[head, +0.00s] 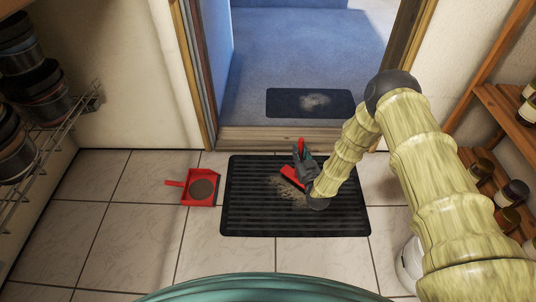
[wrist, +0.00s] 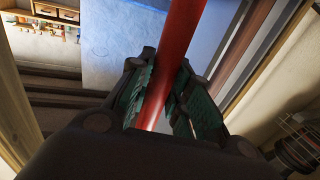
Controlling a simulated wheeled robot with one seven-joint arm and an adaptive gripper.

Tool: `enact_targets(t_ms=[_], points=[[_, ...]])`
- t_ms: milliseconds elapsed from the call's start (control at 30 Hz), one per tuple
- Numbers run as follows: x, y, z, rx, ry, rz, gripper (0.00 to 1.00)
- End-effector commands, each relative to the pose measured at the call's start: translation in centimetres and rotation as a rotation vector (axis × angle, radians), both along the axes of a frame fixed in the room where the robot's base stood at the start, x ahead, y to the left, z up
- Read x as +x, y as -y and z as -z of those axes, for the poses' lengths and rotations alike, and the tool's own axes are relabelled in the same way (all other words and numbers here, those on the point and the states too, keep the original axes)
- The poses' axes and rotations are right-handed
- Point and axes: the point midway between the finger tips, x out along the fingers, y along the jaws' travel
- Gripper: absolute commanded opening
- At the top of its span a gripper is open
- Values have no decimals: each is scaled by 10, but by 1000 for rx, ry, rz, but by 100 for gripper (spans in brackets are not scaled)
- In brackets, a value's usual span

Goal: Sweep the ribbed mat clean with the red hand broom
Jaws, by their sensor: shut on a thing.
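The dark ribbed mat (head: 340,215) lies on the tiles in front of the doorway in the head view. A patch of light brown dirt (head: 282,190) shows on its middle, partly hidden by my gripper. My gripper (head: 302,160) is over the mat and shut on the red hand broom (head: 291,175). In the wrist view the broom's red handle (wrist: 175,60) runs between the fingers of my gripper (wrist: 165,100). The broom's lower end is at or just above the mat beside the dirt; contact is unclear.
A red dustpan (head: 204,200) with a brown heap in it lies on the tiles left of the mat. A smaller dark mat (head: 285,103) with a pale patch lies beyond the doorway sill. A wire rack (head: 50,125) stands left; a wooden shelf with jars (head: 500,115) stands right.

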Motion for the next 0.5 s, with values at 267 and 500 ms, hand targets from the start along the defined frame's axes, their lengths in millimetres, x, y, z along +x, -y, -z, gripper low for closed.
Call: enact_targets(t_ms=[267, 500], points=[[-1, -22, -1, 0, 1, 4, 0], [-1, -39, 0, 1, 0, 9, 0]])
